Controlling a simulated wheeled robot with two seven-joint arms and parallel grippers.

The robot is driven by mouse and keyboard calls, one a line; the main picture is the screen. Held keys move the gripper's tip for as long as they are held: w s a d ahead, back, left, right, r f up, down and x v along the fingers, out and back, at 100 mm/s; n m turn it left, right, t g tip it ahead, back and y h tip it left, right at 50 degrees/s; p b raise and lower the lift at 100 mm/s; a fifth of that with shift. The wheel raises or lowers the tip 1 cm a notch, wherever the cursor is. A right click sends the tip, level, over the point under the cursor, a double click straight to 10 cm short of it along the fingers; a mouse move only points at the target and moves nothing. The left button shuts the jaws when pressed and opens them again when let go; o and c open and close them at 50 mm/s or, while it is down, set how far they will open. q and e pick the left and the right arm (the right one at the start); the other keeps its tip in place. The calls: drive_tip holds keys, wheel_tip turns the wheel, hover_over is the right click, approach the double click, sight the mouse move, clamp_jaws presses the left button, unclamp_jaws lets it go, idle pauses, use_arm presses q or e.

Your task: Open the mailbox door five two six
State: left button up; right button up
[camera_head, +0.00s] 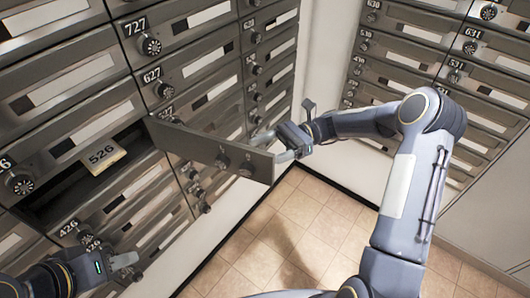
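The mailbox door (215,151) of compartment 526 stands swung out to the right, its free end toward the room.
Closed mailboxes with dial locks surround the opening, among them 627 (162,88) and 426 (82,239). A second mailbox wall (410,55) stands at the right, behind my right arm. Tiled floor (300,215) is open below.

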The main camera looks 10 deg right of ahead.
drive_tip(key=b+v, duration=0.1)
drive_tip(key=v, duration=0.5)
drive_tip(key=shift+d+b, duration=0.15)
drive_tip(key=shift+b, duration=0.15)
drive_tip(key=shift+f, duration=0.15)
